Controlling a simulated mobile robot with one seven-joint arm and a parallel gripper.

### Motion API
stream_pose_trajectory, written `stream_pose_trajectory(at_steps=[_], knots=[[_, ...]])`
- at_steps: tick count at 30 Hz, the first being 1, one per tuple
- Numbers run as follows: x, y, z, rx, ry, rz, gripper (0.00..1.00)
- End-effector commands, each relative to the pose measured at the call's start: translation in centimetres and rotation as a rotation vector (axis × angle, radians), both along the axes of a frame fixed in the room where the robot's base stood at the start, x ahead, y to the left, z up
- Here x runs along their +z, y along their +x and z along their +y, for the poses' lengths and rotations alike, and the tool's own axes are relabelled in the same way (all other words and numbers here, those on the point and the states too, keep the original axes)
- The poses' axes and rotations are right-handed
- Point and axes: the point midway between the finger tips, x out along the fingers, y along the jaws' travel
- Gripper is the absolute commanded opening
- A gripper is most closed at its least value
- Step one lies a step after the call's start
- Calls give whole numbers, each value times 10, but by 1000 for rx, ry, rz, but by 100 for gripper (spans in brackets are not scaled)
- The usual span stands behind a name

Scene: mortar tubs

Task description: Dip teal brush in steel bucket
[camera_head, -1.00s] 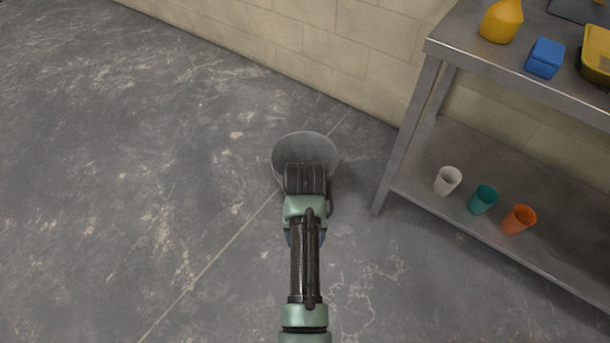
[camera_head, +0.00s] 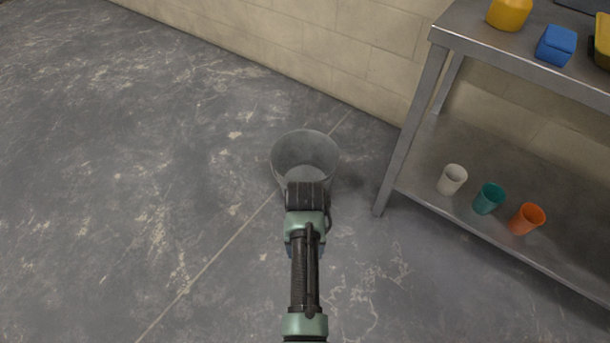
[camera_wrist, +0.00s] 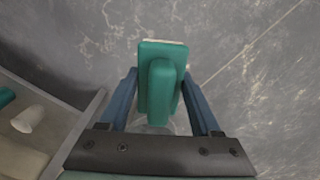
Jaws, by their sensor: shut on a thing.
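The teal brush (camera_wrist: 162,58) is between the blue fingers of my gripper (camera_wrist: 160,90) in the wrist view, and the gripper is shut on it. The steel bucket (camera_head: 306,152) stands upright on the floor in the head view, its open mouth showing. My wrist covers the bucket's near lower side in that view. Below the brush in the wrist view is mostly grey floor; I cannot tell how far the brush is from the bucket.
A metal shelf unit (camera_head: 398,130) stands right of the bucket, with white (camera_head: 452,179), teal (camera_head: 489,198) and orange (camera_head: 526,218) cups on its lower shelf. A yellow container (camera_head: 509,14) and blue block (camera_head: 556,45) are on top. A block wall (camera_head: 300,40) runs behind. Floor at left is clear.

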Motion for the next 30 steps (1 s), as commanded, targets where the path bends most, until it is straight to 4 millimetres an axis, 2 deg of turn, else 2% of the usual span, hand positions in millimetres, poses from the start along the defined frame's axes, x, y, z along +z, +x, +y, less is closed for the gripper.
stream_pose_trajectory(at_steps=[30], knots=[[-84, 0, 0, 0, 0, -1, 20]])
